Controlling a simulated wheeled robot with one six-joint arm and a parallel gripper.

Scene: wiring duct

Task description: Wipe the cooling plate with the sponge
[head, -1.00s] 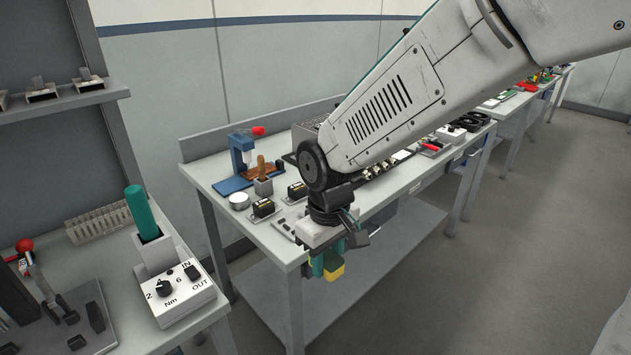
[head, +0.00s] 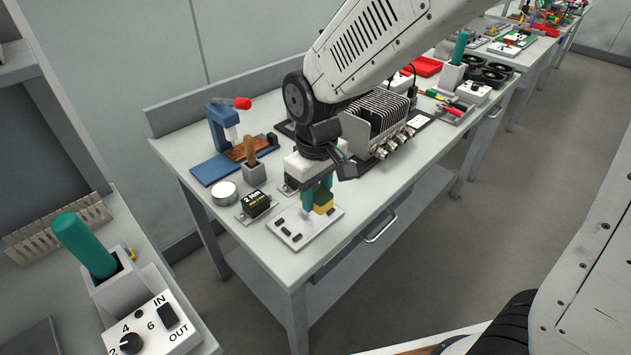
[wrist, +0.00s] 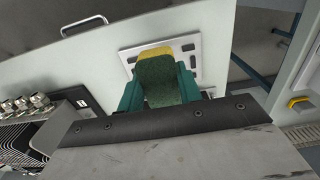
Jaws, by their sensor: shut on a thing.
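My gripper (head: 318,200) points down with its teal fingers shut on the sponge. The sponge (head: 324,203) is yellow and green; in the wrist view the sponge (wrist: 160,80) sits between both fingers. A pale flat plate with dark slots (head: 292,234), seemingly the cooling plate, lies at the workbench's near edge. The sponge is over the back right part of this plate in the head view. In the wrist view the plate (wrist: 199,46) shows behind the sponge and is partly hidden by it. I cannot tell whether the sponge touches the plate.
A black labelled block (head: 257,204), a round tin (head: 224,193) and a brown-handled tool in a grey holder (head: 252,165) stand left of the plate. A finned heat-sink unit (head: 378,118) with connectors stands behind right. Bare bench top (head: 365,205) lies right of the plate.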

